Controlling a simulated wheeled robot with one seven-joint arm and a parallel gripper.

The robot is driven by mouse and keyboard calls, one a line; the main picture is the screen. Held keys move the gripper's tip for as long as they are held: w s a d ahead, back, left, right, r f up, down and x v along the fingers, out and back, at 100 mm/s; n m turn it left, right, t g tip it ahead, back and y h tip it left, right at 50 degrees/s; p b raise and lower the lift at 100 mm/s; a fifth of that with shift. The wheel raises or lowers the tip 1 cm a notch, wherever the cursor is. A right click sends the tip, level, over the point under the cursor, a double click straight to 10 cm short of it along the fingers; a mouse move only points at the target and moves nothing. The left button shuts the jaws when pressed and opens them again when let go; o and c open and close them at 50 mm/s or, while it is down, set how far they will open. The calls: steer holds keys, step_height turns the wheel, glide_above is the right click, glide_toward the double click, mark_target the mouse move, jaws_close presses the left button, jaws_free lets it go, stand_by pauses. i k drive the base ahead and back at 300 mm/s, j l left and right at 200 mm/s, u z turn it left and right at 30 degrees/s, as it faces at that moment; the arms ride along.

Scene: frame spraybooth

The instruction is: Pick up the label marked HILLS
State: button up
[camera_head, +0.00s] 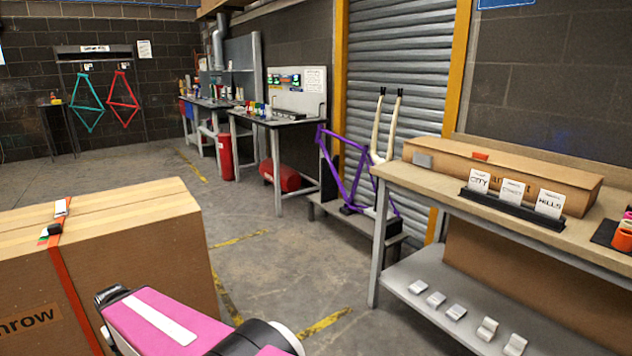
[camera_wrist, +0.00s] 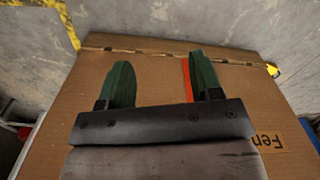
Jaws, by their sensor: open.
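The HILLS label (camera_head: 549,203) is a small white card with black lettering. It stands upright at the right end of a black holder (camera_head: 513,209) on the wooden workbench at the right of the head view. Two similar cards stand beside it: the CITY label (camera_head: 479,181) at the left and a middle label (camera_head: 511,190) whose lettering is hard to read. My gripper (camera_wrist: 167,85) shows in the wrist view, with its two green fingers apart and nothing between them. It is over a large cardboard box (camera_wrist: 150,75), away from the labels.
The cardboard box (camera_head: 105,235) with an orange strap fills the lower left. A long carton (camera_head: 560,183) lies behind the labels. Orange cups (camera_head: 622,238) stand right of them. The bench's lower shelf (camera_head: 450,285) holds several small blocks. The floor (camera_head: 285,270) between is clear.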

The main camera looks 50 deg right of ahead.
mark_target(551, 203)
steer(key=z, duration=3.8)
steer(key=j+z, duration=0.1)
steer(key=z, duration=0.35)
steer(key=i+j+z, duration=0.1)
steer(key=z, duration=0.3)
steer(key=j+z, duration=0.15)
steer(key=z, duration=0.3)
